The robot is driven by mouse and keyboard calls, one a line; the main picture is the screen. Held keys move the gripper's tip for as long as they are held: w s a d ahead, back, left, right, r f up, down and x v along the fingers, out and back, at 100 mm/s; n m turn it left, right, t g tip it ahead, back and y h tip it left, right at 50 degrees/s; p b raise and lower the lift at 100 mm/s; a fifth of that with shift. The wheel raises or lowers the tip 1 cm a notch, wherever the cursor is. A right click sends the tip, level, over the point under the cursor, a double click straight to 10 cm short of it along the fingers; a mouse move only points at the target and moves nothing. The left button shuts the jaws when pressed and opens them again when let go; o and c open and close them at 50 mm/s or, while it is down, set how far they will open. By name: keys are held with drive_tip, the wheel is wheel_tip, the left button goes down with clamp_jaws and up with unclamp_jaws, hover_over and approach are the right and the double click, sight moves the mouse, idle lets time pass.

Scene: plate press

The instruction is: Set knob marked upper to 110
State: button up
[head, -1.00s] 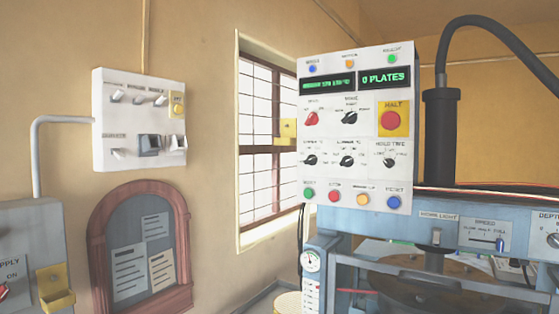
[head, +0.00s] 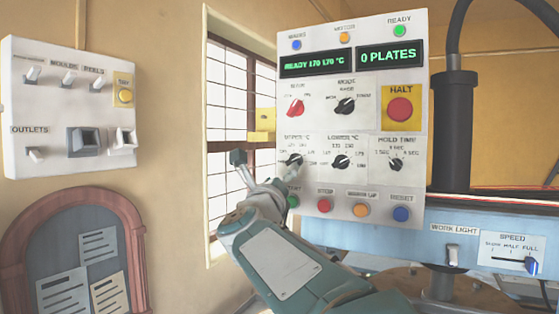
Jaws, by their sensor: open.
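The knob marked upper (head: 294,160) is a small black rotary knob at the left of the lower knob row on the white control panel (head: 318,225). Its scale numbers are small and partly covered, so I cannot read its setting. My gripper (head: 272,160) is open, with its fingers spread in front of the panel's left edge, close to this knob. I cannot tell whether it touches the knob.
The lower knob (head: 341,162) and hold time knob (head: 396,164) sit to the right. A red knob (head: 296,107) is above. Coloured buttons, including a red one (head: 325,204), lie below. A yellow box (head: 262,137) sticks out left of the panel.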

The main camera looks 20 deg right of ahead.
sight(290, 162)
drive_tip(key=x, duration=0.8)
drive_tip(key=shift+w+d+r, duration=0.1)
drive_tip(key=shift+w+d, duration=0.15)
drive_tip(key=shift+d, duration=0.1)
drive_tip(key=shift+a, duration=0.1)
drive_tip(key=c, duration=1.1)
